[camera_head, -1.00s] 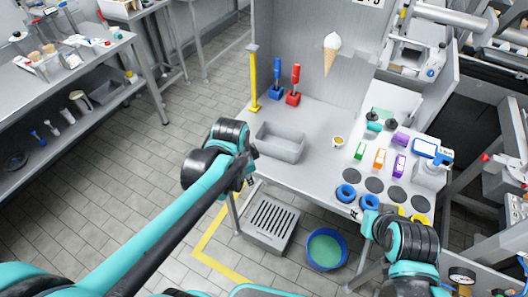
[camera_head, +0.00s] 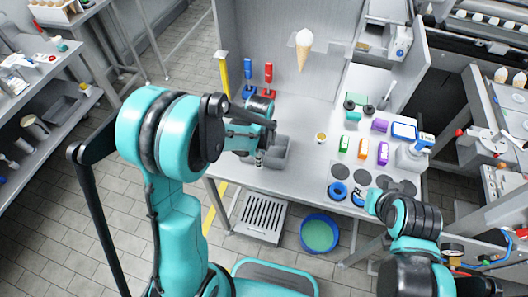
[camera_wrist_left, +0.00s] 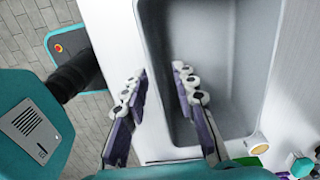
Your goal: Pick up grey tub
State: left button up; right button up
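The grey tub (camera_head: 281,157) is an open rectangular container on the grey work table, left of its middle. My left gripper (camera_head: 264,152) is at the tub's left end in the head view and hides part of it. In the left wrist view the tub (camera_wrist_left: 235,70) fills the upper right, and my left gripper (camera_wrist_left: 160,72) is open with its two fingers apart. One finger appears on each side of the tub's near long rim; I cannot tell how deep they reach. My right gripper (camera_head: 373,203) is by the table's front right edge; its fingers are not clear.
Right of the tub are a small cup (camera_head: 321,138), coloured boxes (camera_head: 363,147) and blue rings (camera_head: 338,190). Behind it stand blue (camera_head: 249,78) and red (camera_head: 268,75) tools and a yellow post (camera_head: 223,78). A blue basin (camera_head: 304,235) is on the floor.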

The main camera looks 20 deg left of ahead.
pick_arm(q)
jog(key=shift+d+f, duration=0.1)
jog(key=shift+f, duration=0.4)
jog(key=shift+s, duration=0.1)
grip_shut()
jog(key=shift+r, duration=0.2)
